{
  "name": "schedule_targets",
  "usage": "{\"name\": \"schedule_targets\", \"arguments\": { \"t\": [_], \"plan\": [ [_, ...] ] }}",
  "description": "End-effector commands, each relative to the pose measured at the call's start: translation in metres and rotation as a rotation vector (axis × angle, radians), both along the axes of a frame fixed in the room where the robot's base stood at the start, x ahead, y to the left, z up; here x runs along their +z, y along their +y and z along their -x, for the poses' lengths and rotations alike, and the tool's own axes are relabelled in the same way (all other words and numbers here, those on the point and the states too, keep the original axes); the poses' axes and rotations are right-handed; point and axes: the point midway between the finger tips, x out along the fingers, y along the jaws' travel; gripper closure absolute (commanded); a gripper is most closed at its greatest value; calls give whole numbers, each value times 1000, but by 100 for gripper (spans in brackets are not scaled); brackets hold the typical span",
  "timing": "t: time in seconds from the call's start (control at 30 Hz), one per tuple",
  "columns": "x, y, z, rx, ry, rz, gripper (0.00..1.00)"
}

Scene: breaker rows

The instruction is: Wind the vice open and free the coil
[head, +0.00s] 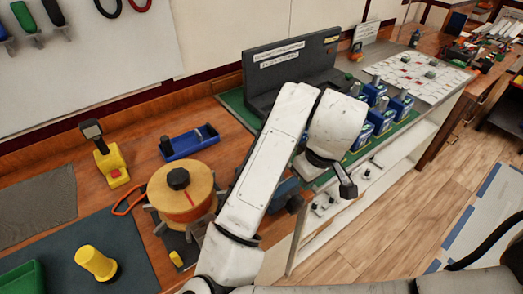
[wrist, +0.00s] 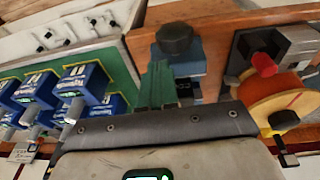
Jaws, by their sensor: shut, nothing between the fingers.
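A blue vice (wrist: 190,62) with a dark round knob (wrist: 175,40) sits at the bench edge in the wrist view. In the head view my arm covers most of it, and its dark knob (head: 295,203) shows beside the arm. An orange spool (head: 183,205) with a red line and a black top knob stands left of my arm. It also shows at the right of the wrist view (wrist: 290,103). I cannot tell whether this spool is the coil, or what the vice jaws hold. My gripper (head: 346,187) is shut and empty, right of the vice in the head view.
Several blue breakers (head: 381,118) stand on a green mat to the right, before a dark grey stand (head: 292,75). A blue tray (head: 190,142), a yellow-and-black tool (head: 108,160) and a yellow cup-shaped object (head: 96,263) lie left. Open floor lies beyond the bench at right.

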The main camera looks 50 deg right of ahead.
Motion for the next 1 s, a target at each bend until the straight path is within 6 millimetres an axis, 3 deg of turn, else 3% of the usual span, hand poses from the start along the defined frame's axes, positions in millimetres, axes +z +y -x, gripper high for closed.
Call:
{"name": "schedule_targets", "arguments": {
  "t": [0.1, 0.27, 0.8, 1.0],
  "plan": [
    [-5, 13, 1, 12, 10, -46, 100],
    [-6, 11, -10, 15, 14, -55, 100],
    [-4, -16, -106, 15, 12, -56, 100],
    [-16, -19, -113, 14, 14, -52, 100]
  ]
}}
